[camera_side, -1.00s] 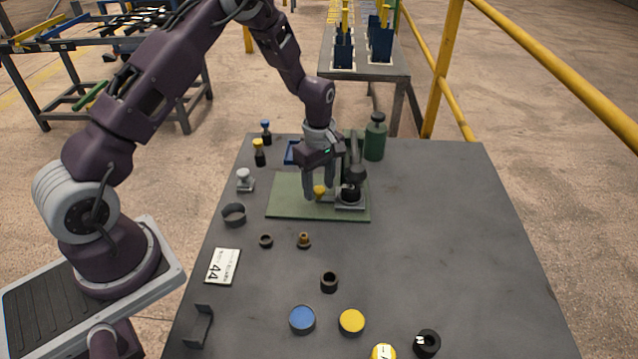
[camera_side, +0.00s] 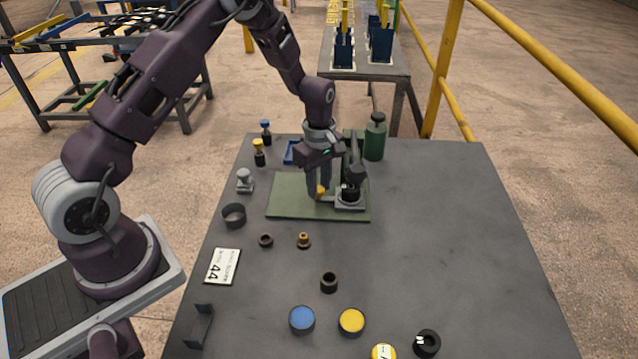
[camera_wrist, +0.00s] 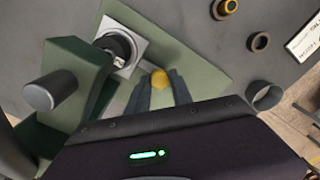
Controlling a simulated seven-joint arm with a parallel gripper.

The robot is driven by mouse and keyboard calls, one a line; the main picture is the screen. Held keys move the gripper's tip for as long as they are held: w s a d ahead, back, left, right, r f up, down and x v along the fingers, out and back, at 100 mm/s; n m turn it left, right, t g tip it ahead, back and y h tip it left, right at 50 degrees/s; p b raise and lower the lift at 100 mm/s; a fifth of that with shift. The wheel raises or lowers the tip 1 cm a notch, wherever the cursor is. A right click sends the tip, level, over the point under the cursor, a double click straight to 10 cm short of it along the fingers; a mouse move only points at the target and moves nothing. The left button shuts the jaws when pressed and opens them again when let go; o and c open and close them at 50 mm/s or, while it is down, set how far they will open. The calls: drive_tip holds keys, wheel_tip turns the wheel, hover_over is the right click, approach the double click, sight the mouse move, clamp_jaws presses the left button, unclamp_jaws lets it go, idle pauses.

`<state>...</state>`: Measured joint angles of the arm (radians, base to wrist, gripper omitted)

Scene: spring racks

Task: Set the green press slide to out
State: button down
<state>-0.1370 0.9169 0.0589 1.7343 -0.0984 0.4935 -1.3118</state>
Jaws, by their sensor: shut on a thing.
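The green press (camera_wrist: 75,75) stands on a green base plate (camera_side: 285,205) toward the back of the table. Its slide (camera_side: 352,199) is a pale plate bearing a dark round part, with a small yellow knob (camera_side: 321,191) on its left side. The slide also shows in the wrist view (camera_wrist: 134,32), and so does the yellow knob (camera_wrist: 159,79). My gripper (camera_side: 319,193) reaches down over the base plate, its fingers shut on the yellow knob. In the wrist view my fingertips (camera_wrist: 159,88) lie on both sides of the knob. The far side of the slide is hidden by the press.
A green bottle (camera_side: 375,138) stands behind the press and a blue tray (camera_side: 291,152) lies behind my gripper. Small bottles (camera_side: 259,153), a grey knob part (camera_side: 245,181) and a dark ring (camera_side: 233,215) stand along the left edge. The right side of the table is clear.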

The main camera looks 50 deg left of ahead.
idle(0.7)
drive_tip(key=s+a, duration=0.7)
drive_tip(key=shift+s+a, duration=0.35)
drive_tip(key=shift+a, duration=0.05)
drive_tip(key=c, duration=1.1)
unclamp_jaws()
drive_tip(key=shift+c, duration=0.2)
wheel_tip(320, 180, up, 7)
drive_tip(key=shift+r, duration=0.1)
